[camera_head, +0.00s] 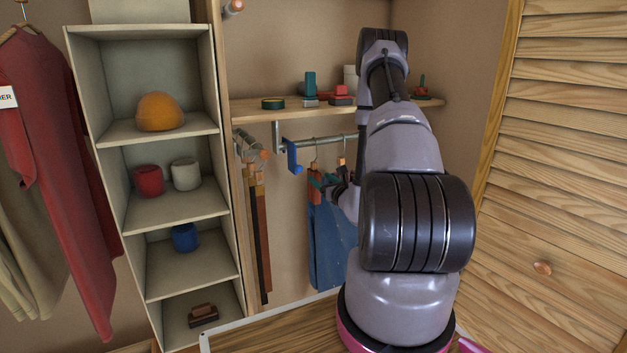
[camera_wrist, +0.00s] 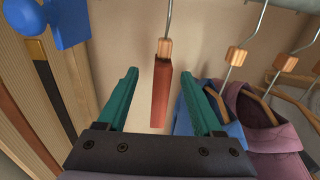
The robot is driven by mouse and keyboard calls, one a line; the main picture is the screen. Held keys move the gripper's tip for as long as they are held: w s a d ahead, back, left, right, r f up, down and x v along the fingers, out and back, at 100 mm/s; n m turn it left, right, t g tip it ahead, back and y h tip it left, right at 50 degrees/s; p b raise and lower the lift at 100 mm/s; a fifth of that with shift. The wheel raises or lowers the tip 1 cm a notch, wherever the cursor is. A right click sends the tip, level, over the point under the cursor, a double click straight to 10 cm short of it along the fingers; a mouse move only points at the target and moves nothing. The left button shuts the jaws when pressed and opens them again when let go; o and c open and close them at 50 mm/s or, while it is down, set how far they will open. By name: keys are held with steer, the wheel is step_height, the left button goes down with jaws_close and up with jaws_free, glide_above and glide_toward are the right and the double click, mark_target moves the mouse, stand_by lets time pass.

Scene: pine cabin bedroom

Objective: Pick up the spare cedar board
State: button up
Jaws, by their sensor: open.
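The cedar board is most likely the narrow reddish-brown board (camera_wrist: 161,92) hanging upright from a metal hook, with a paler wood block at its top. In the wrist view it hangs between the two green fingers of my gripper (camera_wrist: 160,78), which is open and empty. The board appears beyond the fingertips, and I cannot tell how far. In the head view a reddish piece (camera_head: 314,189) hangs on the rail, partly hidden by my gripper (camera_head: 330,182).
A blue garment (camera_wrist: 183,115) and a purple one (camera_wrist: 270,130) hang close on the right. A blue bracket (camera_wrist: 62,20) and belt-like strips (camera_wrist: 50,95) are at left. A wooden shelf (camera_head: 245,112) with small items is above the rail (camera_head: 335,140).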

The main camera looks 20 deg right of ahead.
mark_target(310, 170)
steer(key=w, duration=0.4)
steer(key=shift+w+a, duration=0.1)
steer(key=shift+w, duration=0.1)
steer(key=w, duration=0.5)
steer(key=shift+w+f, duration=0.1)
steer(key=shift+f, duration=0.15)
jaws_close()
